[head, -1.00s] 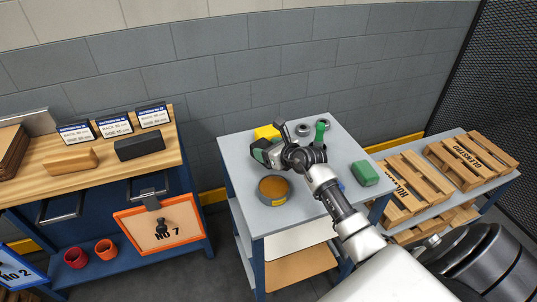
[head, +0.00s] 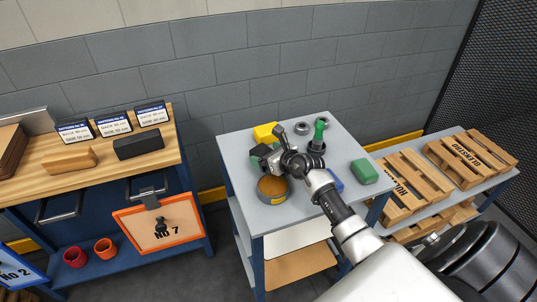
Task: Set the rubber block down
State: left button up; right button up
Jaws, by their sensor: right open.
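I cannot tell which piece is the rubber block. A green block (head: 364,172) lies on the right of the table, and a blue block (head: 335,180) lies partly behind my arm. A dark block (head: 138,147) lies on the wooden bench. My left gripper is not in view.
Grey rings (head: 302,129) and a green-handled tool (head: 319,130) stand at the back of the grey table. The wooden bench (head: 100,170) at left holds a tan block (head: 68,160) and several labelled cards. Pallets (head: 470,160) lie on the right. The front right tabletop is partly covered by my arm.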

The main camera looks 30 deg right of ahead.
jog(key=shift+r, duration=0.25)
jog(key=shift+s+d, duration=0.1)
jog(key=shift+s, duration=0.25)
jog(key=v, duration=1.1)
jog(key=shift+s+r, duration=0.1)
jog(key=shift+s, duration=0.05)
